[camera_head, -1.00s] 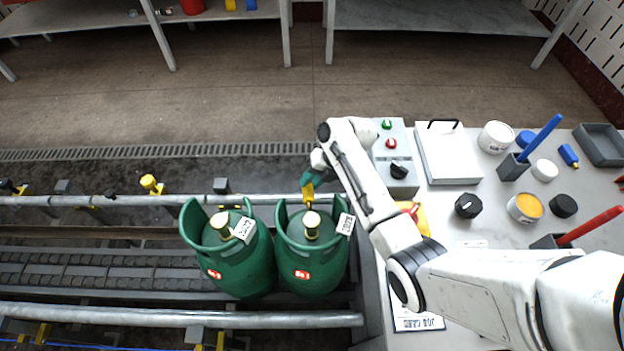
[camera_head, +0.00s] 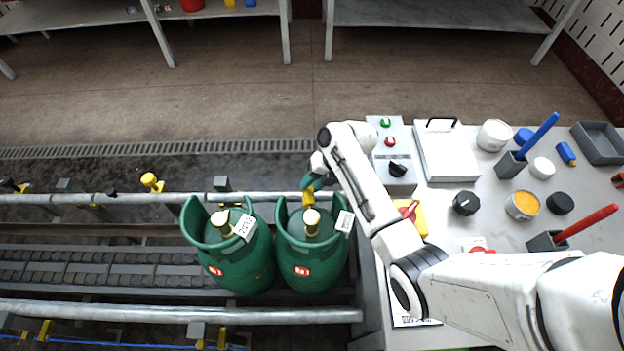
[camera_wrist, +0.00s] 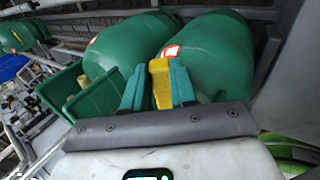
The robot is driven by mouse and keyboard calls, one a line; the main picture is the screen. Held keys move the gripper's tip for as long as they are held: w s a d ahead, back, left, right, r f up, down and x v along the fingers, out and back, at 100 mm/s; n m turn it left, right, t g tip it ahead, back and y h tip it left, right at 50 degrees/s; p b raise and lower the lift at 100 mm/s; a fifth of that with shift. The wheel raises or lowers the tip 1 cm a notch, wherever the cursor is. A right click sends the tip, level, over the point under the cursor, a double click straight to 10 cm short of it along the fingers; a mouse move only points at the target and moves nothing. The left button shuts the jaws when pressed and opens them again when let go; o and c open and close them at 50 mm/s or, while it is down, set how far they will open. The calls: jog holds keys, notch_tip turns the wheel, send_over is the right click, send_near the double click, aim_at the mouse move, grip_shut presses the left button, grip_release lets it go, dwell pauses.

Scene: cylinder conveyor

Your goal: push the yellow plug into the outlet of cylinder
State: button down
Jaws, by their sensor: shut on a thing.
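Two green gas cylinders stand upright side by side on the conveyor, the left cylinder (camera_head: 240,268) and the right cylinder (camera_head: 312,270). Each has a brass valve on top, the left valve (camera_head: 221,219) and the right valve (camera_head: 312,219). My gripper (camera_head: 309,190) is above the back of the right cylinder's collar. It is shut on the yellow plug (camera_wrist: 160,84), which sits between the teal fingers in the wrist view. In the head view the plug is just above and behind the right valve; whether it touches the outlet cannot be told.
Metal rails (camera_head: 120,311) run along both sides of the conveyor. To the right, a worktable holds a grey control box (camera_head: 393,165), a white case (camera_head: 449,155), several tubs and tools. White tags (camera_head: 345,222) hang by the cylinder collars.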

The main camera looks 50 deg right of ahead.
jog(key=shift+s+a+p, duration=0.35)
jog(key=shift+s+a, duration=0.15)
jog(key=shift+s, duration=0.05)
jog(key=c, duration=0.8)
grip_release()
jog(key=b+v, duration=0.1)
jog(key=v, duration=0.9)
jog(key=shift+s+d+r, duration=0.15)
jog(key=shift+d+r, duration=0.05)
jog(key=shift+r, duration=0.15)
jog(key=shift+a, duration=0.1)
